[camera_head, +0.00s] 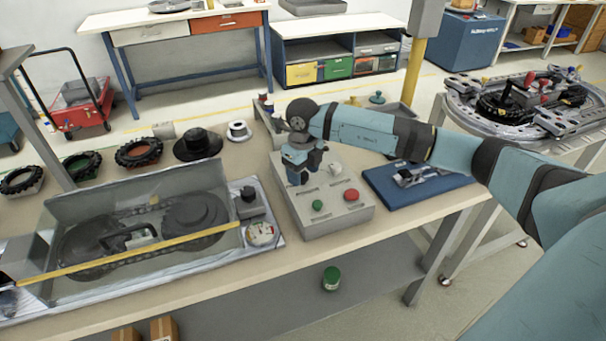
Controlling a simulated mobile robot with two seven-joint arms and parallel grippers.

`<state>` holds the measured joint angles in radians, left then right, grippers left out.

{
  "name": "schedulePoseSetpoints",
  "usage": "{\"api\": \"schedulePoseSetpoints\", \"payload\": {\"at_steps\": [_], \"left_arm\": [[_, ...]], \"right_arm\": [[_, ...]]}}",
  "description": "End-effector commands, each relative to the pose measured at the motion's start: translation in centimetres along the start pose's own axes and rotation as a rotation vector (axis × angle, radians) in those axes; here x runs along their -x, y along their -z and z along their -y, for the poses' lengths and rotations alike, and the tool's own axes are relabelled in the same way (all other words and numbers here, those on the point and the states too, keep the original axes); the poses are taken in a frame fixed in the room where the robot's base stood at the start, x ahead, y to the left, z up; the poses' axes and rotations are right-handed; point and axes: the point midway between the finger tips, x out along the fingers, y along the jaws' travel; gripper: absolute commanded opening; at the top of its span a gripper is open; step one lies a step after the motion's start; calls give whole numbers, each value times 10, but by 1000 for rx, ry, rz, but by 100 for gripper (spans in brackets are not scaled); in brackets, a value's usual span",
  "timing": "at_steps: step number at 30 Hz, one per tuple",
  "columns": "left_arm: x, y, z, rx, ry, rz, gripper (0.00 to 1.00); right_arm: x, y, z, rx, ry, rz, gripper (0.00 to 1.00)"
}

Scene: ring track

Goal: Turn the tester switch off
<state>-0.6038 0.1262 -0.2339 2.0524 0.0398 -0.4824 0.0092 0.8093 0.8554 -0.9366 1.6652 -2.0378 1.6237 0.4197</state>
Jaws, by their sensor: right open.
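The tester (335,214) is a grey box on the workbench, with a green button (318,205) and a red button (351,195) on its sloped top. A small pale knob or lever (335,169) shows behind them; I cannot tell whether it is the switch or which way it is set. My right arm reaches in from the right, and its open gripper (297,181) points down over the back left part of the tester's top. It hides that part of the panel, and contact with the panel cannot be told. My left gripper is out of view.
A clear-walled case (90,208) with a yellow front edge (130,253) stands left of the tester. A blue mat (440,185) with metal parts lies to the right. Dark ringed wheels (139,150) line the bench's back left. A ring track (520,105) stands at far right.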

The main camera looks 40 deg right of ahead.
Motion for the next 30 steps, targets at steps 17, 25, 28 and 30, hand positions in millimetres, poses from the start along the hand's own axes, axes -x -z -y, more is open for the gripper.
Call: {"api": "schedulePoseSetpoints", "payload": {"at_steps": [17, 25, 28, 30], "left_arm": [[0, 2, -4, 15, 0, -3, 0], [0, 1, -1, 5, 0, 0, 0], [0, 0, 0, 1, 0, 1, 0], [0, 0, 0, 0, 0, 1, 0]], "right_arm": [[115, 0, 0, 0, 1, 4, 59], [125, 0, 0, -1, 0, 2, 59], [125, 0, 0, -1, 0, 2, 59], [125, 0, 0, -1, 0, 2, 59]]}}
